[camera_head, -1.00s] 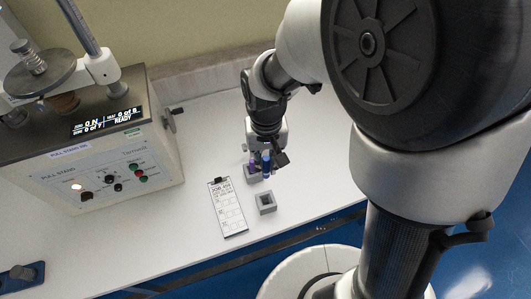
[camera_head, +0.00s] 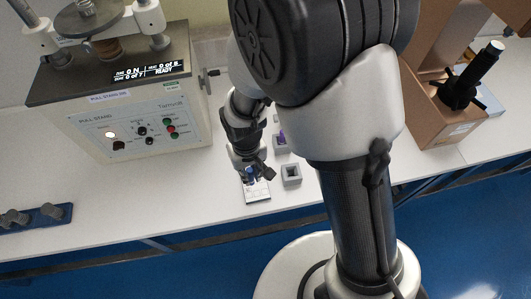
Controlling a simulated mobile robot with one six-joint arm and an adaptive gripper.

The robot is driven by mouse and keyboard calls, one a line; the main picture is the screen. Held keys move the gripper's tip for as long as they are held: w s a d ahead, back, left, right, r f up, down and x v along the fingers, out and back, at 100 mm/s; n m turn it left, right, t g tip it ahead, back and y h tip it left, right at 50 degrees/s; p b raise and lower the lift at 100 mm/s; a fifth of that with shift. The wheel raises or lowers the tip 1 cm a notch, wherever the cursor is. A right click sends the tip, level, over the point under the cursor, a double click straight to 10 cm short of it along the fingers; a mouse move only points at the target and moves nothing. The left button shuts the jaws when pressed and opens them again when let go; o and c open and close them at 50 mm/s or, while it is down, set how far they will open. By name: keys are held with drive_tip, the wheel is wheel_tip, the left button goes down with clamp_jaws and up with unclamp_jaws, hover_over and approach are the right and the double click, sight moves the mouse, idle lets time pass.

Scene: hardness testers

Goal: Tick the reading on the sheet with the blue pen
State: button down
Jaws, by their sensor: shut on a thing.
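My gripper (camera_head: 254,174) is shut on the blue pen (camera_head: 249,172), of which only a small blue part shows between the fingers. It is over the sheet (camera_head: 258,192), a white page on a dark-edged clipboard lying on the white bench. The arm and gripper hide the upper part of the sheet, and its printed boxes and reading cannot be made out. I cannot tell whether the pen tip touches the paper. The pull stand (camera_head: 130,100) at left shows a lit display (camera_head: 150,71) with "0 N" and "READY".
An empty grey square holder (camera_head: 291,174) stands just right of the sheet. Behind it a purple pen (camera_head: 281,137) stands in another grey holder (camera_head: 281,148). A cardboard box (camera_head: 430,115) is at the right. A blue rack (camera_head: 38,217) lies at the left. Bench between is clear.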

drive_tip(key=shift+n, duration=0.3)
drive_tip(key=shift+s+a+f+b, duration=0.25)
drive_tip(key=shift+f+b, duration=0.35)
drive_tip(key=shift+f, duration=0.45)
drive_tip(key=shift+s+a+f+b, duration=0.1)
drive_tip(key=shift+a+f+b, duration=0.15)
drive_tip(key=shift+f+b, duration=0.55)
drive_tip(key=shift+s+a+f+b, duration=0.25)
drive_tip(key=shift+f+b, duration=0.15)
drive_tip(key=shift+f, duration=0.85)
drive_tip(key=shift+f, duration=0.3)
drive_tip(key=shift+s+d+b, duration=0.15)
drive_tip(key=shift+d+b, duration=0.05)
drive_tip(key=shift+b, duration=0.1)
drive_tip(key=shift+w+d, duration=0.2)
drive_tip(key=shift+w, duration=0.25)
idle(1.1)
drive_tip(key=shift+r, duration=0.15)
drive_tip(key=shift+r+p, duration=2.35)
drive_tip(key=shift+r, duration=0.55)
